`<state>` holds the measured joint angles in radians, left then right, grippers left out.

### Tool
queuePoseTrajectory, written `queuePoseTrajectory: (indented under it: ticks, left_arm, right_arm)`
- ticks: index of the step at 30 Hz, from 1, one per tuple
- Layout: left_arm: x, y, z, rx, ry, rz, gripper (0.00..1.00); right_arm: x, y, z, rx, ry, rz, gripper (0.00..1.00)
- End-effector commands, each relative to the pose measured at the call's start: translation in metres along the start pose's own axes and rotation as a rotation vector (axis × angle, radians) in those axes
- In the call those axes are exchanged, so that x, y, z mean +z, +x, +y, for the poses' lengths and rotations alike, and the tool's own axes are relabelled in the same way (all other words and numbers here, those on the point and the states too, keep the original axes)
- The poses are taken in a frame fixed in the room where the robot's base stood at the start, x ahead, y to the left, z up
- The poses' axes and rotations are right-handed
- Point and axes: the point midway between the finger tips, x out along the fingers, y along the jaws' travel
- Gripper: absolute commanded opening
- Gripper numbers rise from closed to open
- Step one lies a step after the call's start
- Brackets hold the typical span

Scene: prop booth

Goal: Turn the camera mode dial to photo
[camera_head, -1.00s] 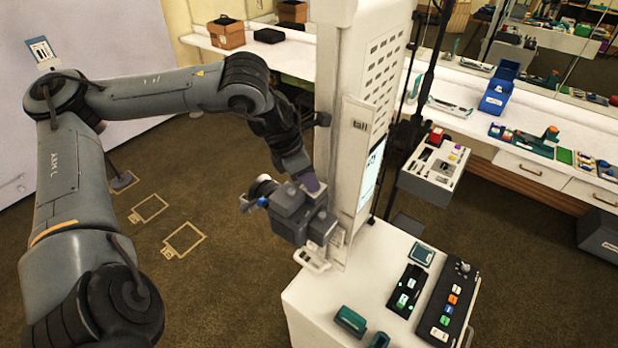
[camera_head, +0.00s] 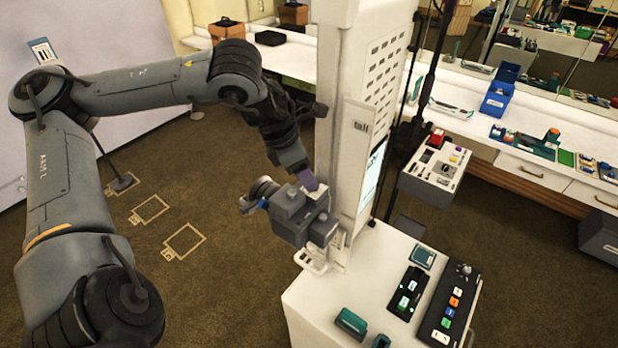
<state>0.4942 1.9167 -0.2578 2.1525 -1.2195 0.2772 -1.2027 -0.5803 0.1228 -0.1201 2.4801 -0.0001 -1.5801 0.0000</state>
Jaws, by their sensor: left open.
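The dark grey camera (camera_head: 292,222) is mounted on the front of the tall white booth column, with its lens (camera_head: 260,190) toward the left. My left gripper (camera_head: 312,184) reaches down from the upper left, its purple tip just over the top of the camera on the column side. It is open. A small pale part (camera_head: 316,194) shows right below the tip; I cannot tell whether it is the mode dial or whether the tip touches it. The dial's setting is too small to read. My right gripper is not in view.
The white column (camera_head: 352,90) stands close to the right of my left gripper. A white counter (camera_head: 325,295) below holds a black button panel (camera_head: 449,308) and small teal boxes.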

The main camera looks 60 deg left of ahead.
Motion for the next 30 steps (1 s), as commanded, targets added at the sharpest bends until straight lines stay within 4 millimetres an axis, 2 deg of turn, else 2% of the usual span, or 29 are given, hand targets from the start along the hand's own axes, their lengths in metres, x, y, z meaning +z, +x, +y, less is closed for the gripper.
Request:
queuePoseTrajectory:
  ticks: [6, 15, 30]
  left_arm:
    - [0.000, -0.040, 0.001, 0.005, -0.001, -0.003, 0.52]
    - [0.000, -0.075, 0.000, 0.002, 0.000, -0.001, 0.52]
    - [0.000, -0.081, 0.000, 0.000, 0.000, 0.000, 0.52]
  right_arm:
    - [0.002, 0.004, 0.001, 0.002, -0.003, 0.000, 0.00]
    - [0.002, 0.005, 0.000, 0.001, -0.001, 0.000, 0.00]
    - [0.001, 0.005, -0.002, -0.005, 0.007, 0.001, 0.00]
